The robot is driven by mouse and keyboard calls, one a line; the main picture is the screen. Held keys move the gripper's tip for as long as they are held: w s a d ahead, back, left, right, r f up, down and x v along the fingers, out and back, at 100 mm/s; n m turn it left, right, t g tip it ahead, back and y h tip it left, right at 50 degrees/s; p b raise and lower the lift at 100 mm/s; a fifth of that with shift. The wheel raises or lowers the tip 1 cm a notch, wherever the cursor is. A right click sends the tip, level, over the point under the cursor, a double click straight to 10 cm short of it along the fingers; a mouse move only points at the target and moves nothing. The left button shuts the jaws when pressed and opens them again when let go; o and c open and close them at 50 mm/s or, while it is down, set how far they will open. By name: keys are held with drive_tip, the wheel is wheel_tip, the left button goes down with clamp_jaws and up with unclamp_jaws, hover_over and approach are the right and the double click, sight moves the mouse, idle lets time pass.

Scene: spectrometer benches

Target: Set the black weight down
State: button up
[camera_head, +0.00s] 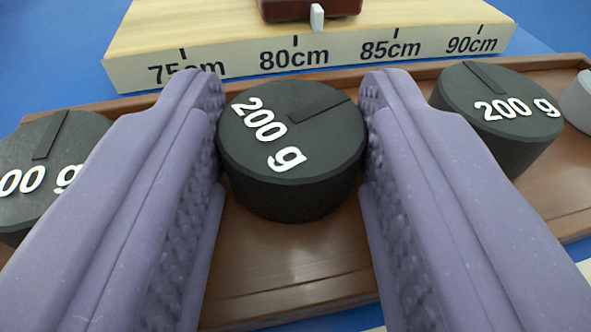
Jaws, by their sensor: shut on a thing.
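A black cylindrical weight (292,165) marked "200 g" sits between the two purple fingers of my gripper (292,125). The fingers touch its left and right sides, shut on it. The weight is upright, over a brown wooden tray (290,265). I cannot tell from this view whether its base touches the tray floor.
A second black 200 g weight (495,135) stands in the tray to the right, and a third (40,165) to the left, partly hidden by a finger. A grey object (578,100) shows at the right edge. A wooden ruler beam (225,35) with centimetre marks lies behind the tray.

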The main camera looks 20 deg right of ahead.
drive_tip(key=shift+r, duration=0.15)
drive_tip(key=o, duration=0.9)
